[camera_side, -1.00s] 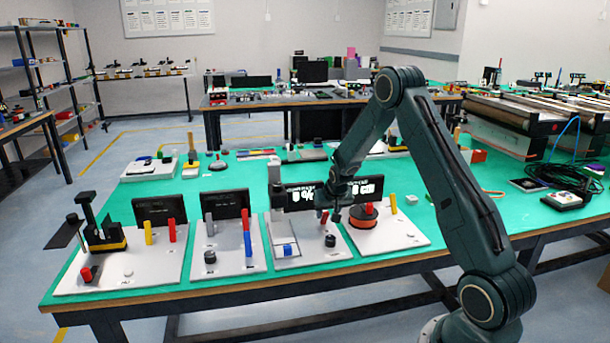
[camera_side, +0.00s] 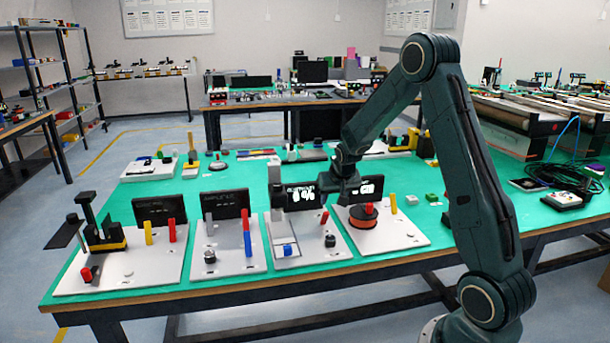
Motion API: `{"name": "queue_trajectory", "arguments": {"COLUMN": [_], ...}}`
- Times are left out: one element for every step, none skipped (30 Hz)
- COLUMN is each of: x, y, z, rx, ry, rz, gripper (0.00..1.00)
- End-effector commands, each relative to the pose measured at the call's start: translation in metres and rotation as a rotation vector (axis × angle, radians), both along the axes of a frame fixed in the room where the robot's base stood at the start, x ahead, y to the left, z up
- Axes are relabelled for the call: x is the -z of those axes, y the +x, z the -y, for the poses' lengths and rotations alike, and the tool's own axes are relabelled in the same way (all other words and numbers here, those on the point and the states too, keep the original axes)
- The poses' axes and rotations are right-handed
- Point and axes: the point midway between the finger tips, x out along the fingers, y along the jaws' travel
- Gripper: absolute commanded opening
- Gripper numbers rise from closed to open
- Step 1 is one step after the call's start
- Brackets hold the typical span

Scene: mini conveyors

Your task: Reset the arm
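My gripper (camera_side: 345,198) is at the end of my dark green arm, which reaches in from the right. It hangs in front of the black display screen (camera_side: 350,187) and above the white station board (camera_side: 295,249) with a dark knob (camera_side: 330,240). The gripper is small and dark against the dark screen, so its fingers cannot be made out. No held object shows.
More boards with colored pegs and screens line the green table (camera_side: 120,209). Black cables (camera_side: 560,180) lie at the right.

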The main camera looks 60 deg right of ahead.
Motion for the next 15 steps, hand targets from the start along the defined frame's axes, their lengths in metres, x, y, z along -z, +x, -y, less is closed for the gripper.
{"name": "queue_trajectory", "arguments": {"x": [0.0,0.0,0.0,0.0,0.0,0.0,0.0,-0.001,-0.002,-0.004,-0.005,-0.008,-0.011,-0.015,-0.02], "y": [0.0,0.0,0.0,0.0,0.0,0.0,0.0,0.0,0.0,0.0,0.0,0.0,0.0,0.0,0.0], "z": [0.0,0.0,0.0,0.0,0.0,0.0,0.0,-0.001,-0.002,-0.003,-0.004,-0.007,-0.01,-0.013,-0.018], "rx": [0.0,0.0,0.0,0.0,0.0,0.0,-0.001,-0.001,-0.004,-0.006,-0.009,-0.014,-0.019,-0.026,-0.035], "ry": [0.0,0.0,0.0,0.0,0.0,0.0,0.0,0.0,-0.001,-0.001,0.0,0.0,0.0,0.0,0.0], "rz": [0.0,0.0,0.0,0.0,0.0,0.0,0.0,0.001,0.001,0.001,0.001,0.001,0.002,0.003,0.003], "gripper": [0.4,0.4,0.4,0.4,0.4,0.4,0.4,0.4,0.4,0.4,0.4,0.4,0.4,0.4,0.4]}}
